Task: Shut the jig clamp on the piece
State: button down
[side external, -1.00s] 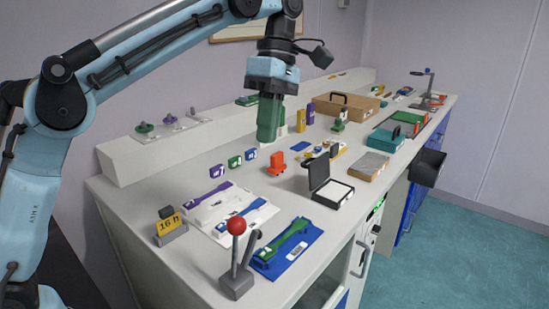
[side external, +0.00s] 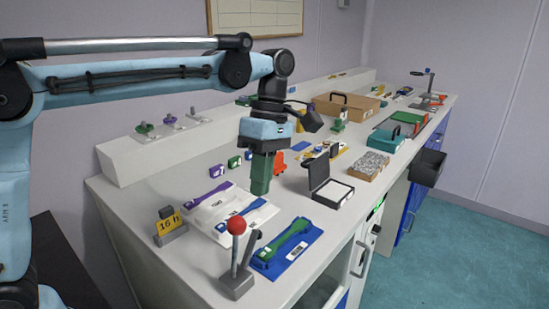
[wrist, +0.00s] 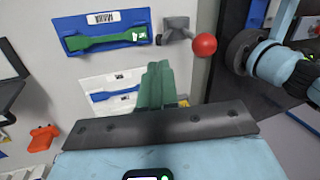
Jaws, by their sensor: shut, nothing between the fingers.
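The jig clamp has a grey base (side external: 237,284) and a lever with a red ball (side external: 236,226), standing upright at the bench's front edge. In the wrist view its red ball (wrist: 204,45) and grey body (wrist: 175,28) are at the top. The piece, a green dumbbell shape (side external: 283,242), lies on a blue jig plate (side external: 310,236) beside the clamp; it also shows in the wrist view (wrist: 95,41). My gripper (side external: 260,190) points down with its green fingers together and empty, above the bench behind the jig and apart from the clamp.
White plates with a blue strip (side external: 235,216) and a purple strip (side external: 207,195) lie behind the clamp. An open black case (side external: 331,190) stands to the right. Small coloured tags and boxes fill the back.

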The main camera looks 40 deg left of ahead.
aim_at(229, 221)
jog(key=shift+s+d+f, duration=0.15)
jog(key=shift+s+f, duration=0.1)
jog(key=shift+s, duration=0.45)
jog(key=shift+s+d+f, duration=0.1)
jog(key=shift+s+f, duration=0.1)
jog(key=shift+s, duration=0.45)
jog(key=shift+s+d+f, duration=0.15)
jog(key=shift+s+f, duration=0.1)
jog(key=shift+s, duration=0.45)
jog(key=shift+s+r+t, duration=0.15)
jog(key=shift+s+t, duration=0.2)
jog(key=shift+t, duration=0.25)
jog(key=shift+s+r+t, duration=0.1)
jog(key=shift+s+t, duration=0.25)
jog(key=shift+t, duration=0.15)
jog(key=shift+s+r+t, duration=0.1)
jog(key=shift+s+t, duration=0.3)
jog(key=shift+t, duration=0.1)
jog(key=shift+s+r, duration=0.15)
jog(key=shift+s, duration=1)
jog(key=s+f+t, duration=0.3)
jog(key=s, duration=0.7)
jog(key=shift+s+f, duration=0.3)
jog(key=shift+s, duration=0.1)
